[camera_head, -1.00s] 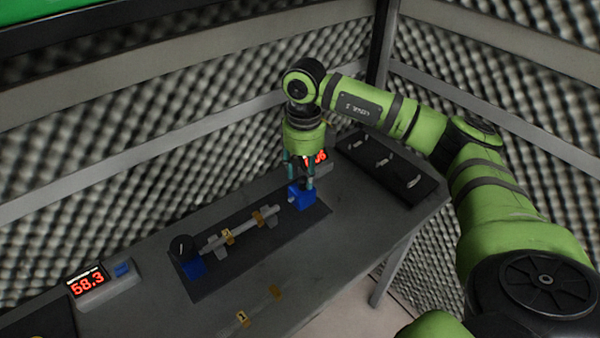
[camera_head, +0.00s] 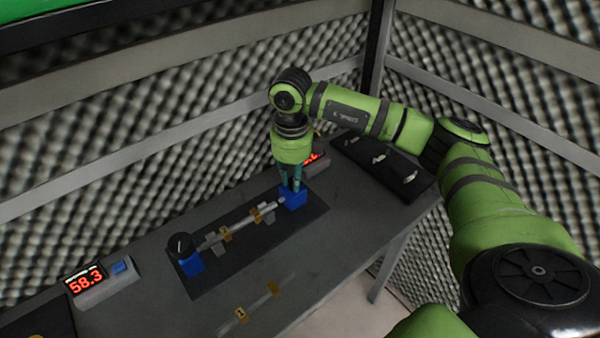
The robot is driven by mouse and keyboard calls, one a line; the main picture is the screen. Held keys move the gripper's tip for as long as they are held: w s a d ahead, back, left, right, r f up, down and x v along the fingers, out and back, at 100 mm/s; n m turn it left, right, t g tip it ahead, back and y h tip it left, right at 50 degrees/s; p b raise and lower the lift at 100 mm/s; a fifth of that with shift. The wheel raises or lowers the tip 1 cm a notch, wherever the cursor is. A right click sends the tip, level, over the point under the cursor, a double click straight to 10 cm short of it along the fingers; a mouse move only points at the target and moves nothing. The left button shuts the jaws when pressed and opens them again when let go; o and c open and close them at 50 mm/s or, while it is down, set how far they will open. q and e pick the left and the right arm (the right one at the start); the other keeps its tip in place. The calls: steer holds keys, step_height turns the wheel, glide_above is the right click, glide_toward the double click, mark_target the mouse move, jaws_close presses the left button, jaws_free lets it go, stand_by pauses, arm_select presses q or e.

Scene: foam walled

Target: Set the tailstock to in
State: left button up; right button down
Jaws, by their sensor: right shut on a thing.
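The tailstock is a blue block (camera_head: 294,199) at the right end of a dark base plate (camera_head: 225,272) on the bench. My right gripper (camera_head: 291,188) points down and is shut on the top of the tailstock. A grey shaft (camera_head: 240,227) with two tan marked pieces lies along the plate on supports. Its right end reaches to the tailstock; whether they touch is too small to tell. At the left end stands another blue block (camera_head: 191,264) with a black round knob (camera_head: 180,245) on it. My left gripper is not in view.
A display reading 58.3 (camera_head: 87,282) with a blue button (camera_head: 119,268) stands at the left. A second display (camera_head: 313,160) is partly hidden behind my gripper. A dark panel with several light levers (camera_head: 380,160) lies at the right. A loose rod with tan pieces (camera_head: 257,302) lies in front.

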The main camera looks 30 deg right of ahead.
mark_target(290, 181)
steer(key=shift+a, duration=0.45)
steer(key=c, duration=1.1)
jaws_free()
step_height(290, 181, up, 12)
